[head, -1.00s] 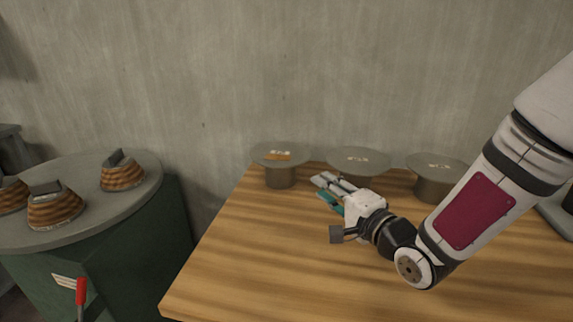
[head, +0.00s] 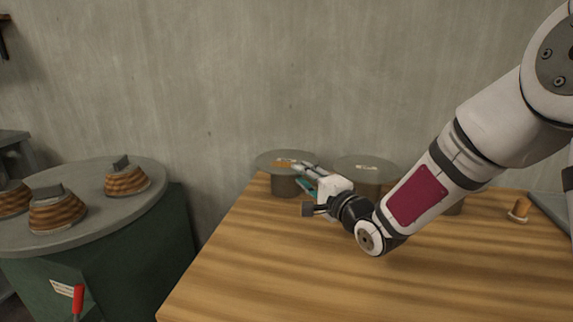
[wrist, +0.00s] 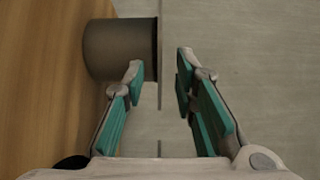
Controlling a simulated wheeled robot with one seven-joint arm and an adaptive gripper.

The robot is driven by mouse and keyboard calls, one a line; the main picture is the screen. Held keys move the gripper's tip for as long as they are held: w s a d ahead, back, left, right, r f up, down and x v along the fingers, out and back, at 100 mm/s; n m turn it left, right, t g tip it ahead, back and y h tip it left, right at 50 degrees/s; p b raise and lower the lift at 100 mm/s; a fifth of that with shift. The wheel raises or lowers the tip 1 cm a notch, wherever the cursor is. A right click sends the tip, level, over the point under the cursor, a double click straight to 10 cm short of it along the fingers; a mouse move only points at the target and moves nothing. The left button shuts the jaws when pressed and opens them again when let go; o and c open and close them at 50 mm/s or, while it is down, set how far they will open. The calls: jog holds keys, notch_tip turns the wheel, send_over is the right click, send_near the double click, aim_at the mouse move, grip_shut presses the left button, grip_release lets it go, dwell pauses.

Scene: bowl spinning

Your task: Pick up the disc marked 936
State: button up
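Flat grey discs rest on cylindrical stands along the back of the wooden table. The left disc (head: 272,162) has an orange patch and pale writing too small to read. The middle disc (head: 350,164) also has an unreadable label. I cannot tell which is marked 936. My gripper (head: 301,174) is at the left disc's right edge. In the wrist view, my gripper (wrist: 159,66) is open, its teal-padded fingers apart on either side of a thin disc seen edge-on (wrist: 160,95). A stand (wrist: 120,50) shows beyond the left finger. No firm contact is visible.
The table (head: 260,270) is clear in front. My arm covers most of the space at the right-hand stand (head: 456,208). A small orange piece (head: 519,208) stands at the far right.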

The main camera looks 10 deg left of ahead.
aim_at(286, 161)
jog(key=shift+x, duration=1.3)
grip_shut()
jog(key=shift+r, duration=0.1)
